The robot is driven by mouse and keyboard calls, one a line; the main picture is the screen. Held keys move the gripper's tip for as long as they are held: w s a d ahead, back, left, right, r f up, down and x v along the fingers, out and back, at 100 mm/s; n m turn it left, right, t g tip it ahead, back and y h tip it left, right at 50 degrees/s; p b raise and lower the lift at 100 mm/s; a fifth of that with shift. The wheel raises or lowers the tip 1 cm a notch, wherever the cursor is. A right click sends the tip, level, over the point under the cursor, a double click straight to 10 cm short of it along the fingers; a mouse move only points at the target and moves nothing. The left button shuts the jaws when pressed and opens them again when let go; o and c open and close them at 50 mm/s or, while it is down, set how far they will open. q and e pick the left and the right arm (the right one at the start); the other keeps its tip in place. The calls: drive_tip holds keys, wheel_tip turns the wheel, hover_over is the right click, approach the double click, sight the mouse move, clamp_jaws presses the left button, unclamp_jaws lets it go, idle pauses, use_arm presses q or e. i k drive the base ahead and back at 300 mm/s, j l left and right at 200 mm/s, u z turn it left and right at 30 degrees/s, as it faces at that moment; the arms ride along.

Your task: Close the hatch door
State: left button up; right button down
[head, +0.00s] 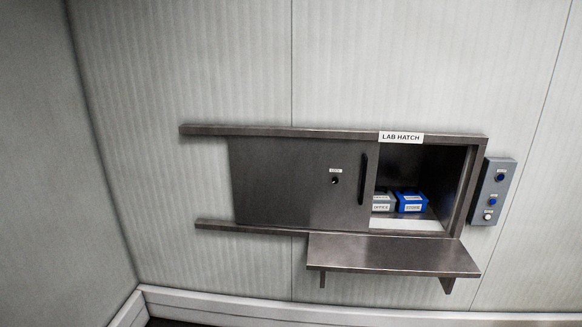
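The hatch door (283,185) is a dark metal sliding panel on the wall in the head view. It sits between an upper rail (250,132) and a lower rail (240,226). A black vertical handle (363,179) is near its right edge, with a small labelled lock (335,180) left of it. The door is partly open: it stands to the left, and the right part of the hatch opening (425,170) is uncovered. A "LAB HATCH" sign (401,137) is above the opening. Neither of my grippers is in view.
Inside the opening are a blue box (410,207) and a pale box (381,208) with labels. A metal shelf (390,257) juts out below the opening. A grey button panel (493,190) is right of the frame. The wall left of the rails is bare.

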sight(279, 182)
drive_tip(key=i+j+u, duration=0.1)
drive_tip(key=i, duration=0.45)
drive_tip(key=i+j+u, duration=0.15)
drive_tip(key=i, duration=0.4)
drive_tip(key=i+j+u, duration=0.1)
drive_tip(key=i, duration=0.5)
drive_tip(key=j, duration=0.1)
